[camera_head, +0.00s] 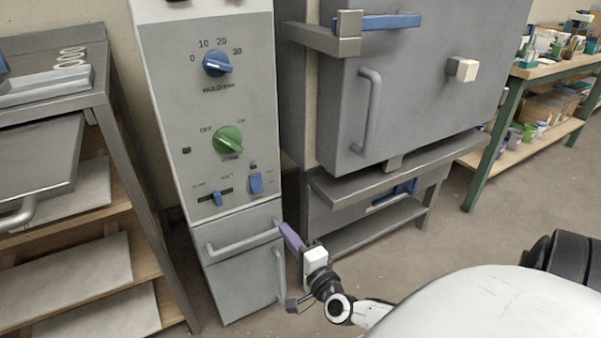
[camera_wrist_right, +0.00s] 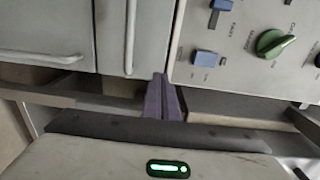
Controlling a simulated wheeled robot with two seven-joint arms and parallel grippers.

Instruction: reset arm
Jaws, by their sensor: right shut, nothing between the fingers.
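My right gripper (camera_head: 290,236) is in front of the lower part of the control cabinet, with its purple fingers shut and nothing between them. In the head view its fingertips are near the right end of the drawer handle (camera_head: 243,237); I cannot tell whether they touch it. In the right wrist view the closed purple fingers (camera_wrist_right: 163,98) point at the gap between the cabinet doors and the control panel. My left gripper is not in view.
The control panel (camera_head: 172,103) carries a blue dial (camera_head: 217,63), a green knob (camera_head: 227,140) and a blue switch (camera_head: 256,183). A grey kiln (camera_head: 430,95) stands to the right, a shelf rack (camera_head: 107,75) to the left. Open floor (camera_head: 440,236) lies at right.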

